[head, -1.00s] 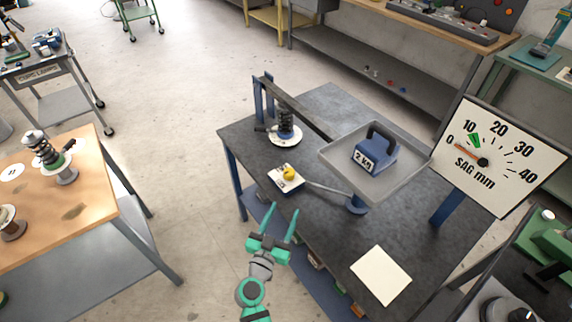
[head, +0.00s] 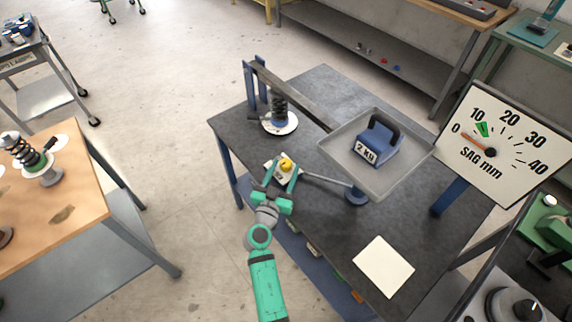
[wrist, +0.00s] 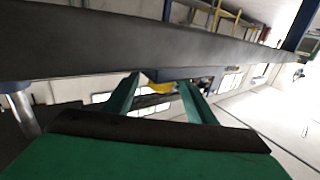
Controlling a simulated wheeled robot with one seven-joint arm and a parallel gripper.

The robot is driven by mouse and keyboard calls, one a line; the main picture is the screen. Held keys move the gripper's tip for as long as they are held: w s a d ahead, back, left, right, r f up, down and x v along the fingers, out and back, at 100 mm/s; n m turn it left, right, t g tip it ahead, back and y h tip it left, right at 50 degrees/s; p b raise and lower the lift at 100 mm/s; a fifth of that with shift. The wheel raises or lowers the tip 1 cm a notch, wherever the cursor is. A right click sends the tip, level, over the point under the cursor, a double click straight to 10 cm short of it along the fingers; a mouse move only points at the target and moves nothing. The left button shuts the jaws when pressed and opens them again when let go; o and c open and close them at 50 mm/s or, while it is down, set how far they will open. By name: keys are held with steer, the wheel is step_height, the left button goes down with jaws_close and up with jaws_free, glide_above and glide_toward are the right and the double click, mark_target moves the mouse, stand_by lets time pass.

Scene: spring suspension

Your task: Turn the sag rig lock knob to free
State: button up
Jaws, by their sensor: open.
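The sag rig stands on a dark bench. Its yellow lock knob (head: 286,164) sits on a small white-faced block (head: 271,170) near the bench's front left edge. My gripper (head: 282,171) is open, with its two green fingers pointing at the knob from the front. In the head view the fingertips are close to the knob, on either side of it; I cannot tell whether they touch it. The knob's pointer direction is too small to tell.
A grey tray (head: 345,151) with a 2 kg weight (head: 376,142) hangs over the bench right of the knob. A rod runs below it. A spring (head: 280,105) stands behind the knob under the lever beam (head: 300,99). The sag dial (head: 502,150) stands at right.

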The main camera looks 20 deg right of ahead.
steer(key=shift+x, duration=1.2)
steer(key=c, duration=1)
steer(key=shift+w, duration=0.1)
steer(key=shift+c, duration=0.2)
